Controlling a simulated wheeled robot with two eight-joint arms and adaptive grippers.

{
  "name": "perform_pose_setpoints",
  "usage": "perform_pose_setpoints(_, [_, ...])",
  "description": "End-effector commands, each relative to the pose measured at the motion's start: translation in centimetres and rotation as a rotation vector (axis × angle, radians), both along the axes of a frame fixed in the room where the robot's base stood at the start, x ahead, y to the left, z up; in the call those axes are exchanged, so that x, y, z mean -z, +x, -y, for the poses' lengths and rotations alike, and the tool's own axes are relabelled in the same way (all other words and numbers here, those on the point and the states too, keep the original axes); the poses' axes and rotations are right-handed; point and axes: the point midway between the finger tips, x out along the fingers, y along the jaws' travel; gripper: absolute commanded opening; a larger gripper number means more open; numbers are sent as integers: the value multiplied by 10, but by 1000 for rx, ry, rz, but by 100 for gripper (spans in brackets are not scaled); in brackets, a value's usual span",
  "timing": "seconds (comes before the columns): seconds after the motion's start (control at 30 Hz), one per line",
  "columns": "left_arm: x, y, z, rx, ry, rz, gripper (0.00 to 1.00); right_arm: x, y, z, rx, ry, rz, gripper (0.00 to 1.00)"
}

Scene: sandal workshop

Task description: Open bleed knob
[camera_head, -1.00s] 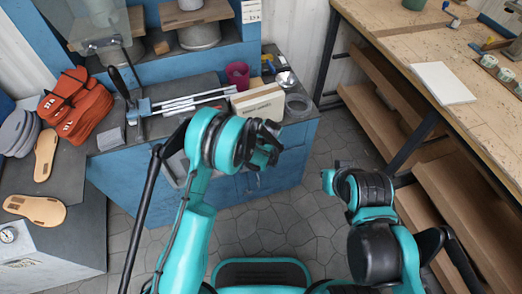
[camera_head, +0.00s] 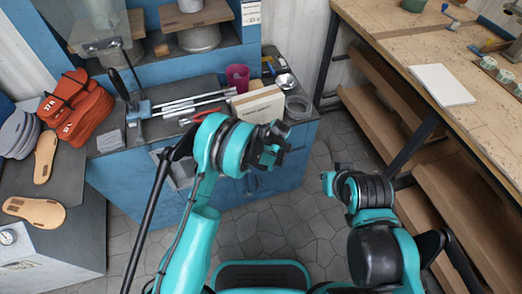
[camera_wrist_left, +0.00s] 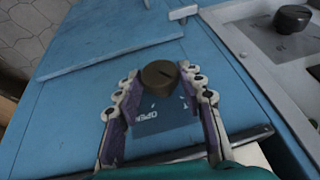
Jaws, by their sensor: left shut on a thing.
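The bleed knob (camera_wrist_left: 158,77) is a dark, round brown knob with a slot mark on top, on the blue cabinet face in the left wrist view. Beside it is a dark label with "OPEN" (camera_wrist_left: 160,118) lettering, which appears upside down. My left gripper (camera_wrist_left: 160,84) is shut on the knob, one finger on each side. In the head view my left gripper (camera_head: 271,147) is at the blue cabinet front, and the knob is hidden there. My right gripper (camera_head: 335,182) hangs over the floor, away from the cabinet; its fingers are too unclear to judge.
A second dark knob (camera_wrist_left: 292,18) sits on a grey panel at the upper right of the left wrist view. The cabinet top holds a magenta cup (camera_head: 237,77), a cream box (camera_head: 258,103) and red sandal parts (camera_head: 77,105). A wooden bench (camera_head: 400,40) stands right.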

Motion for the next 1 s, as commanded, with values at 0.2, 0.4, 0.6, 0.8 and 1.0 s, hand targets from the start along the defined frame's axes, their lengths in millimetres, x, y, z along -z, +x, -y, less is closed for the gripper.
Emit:
perform_pose_setpoints(0.2, [1, 2, 5, 2, 151, -48, 10, 0, 0, 0, 0, 0, 0, 0])
perform_pose_setpoints(0.4, [2, 2, 7, 2, 290, -92, 10, 0, 0, 0, 0, 0, 0, 0])
perform_pose_setpoints(0.6, [3, 3, 8, 1, 396, -128, 10, 0, 0, 0, 0, 0, 0, 0])
perform_pose_setpoints(0.8, [3, 3, 9, 0, 458, -148, 10, 0, 0, 0, 0, 0, 0, 0])
perform_pose_setpoints(1.0, [3, 3, 9, 1, 478, -155, 10, 0, 0, 0, 0, 0, 0, 0])
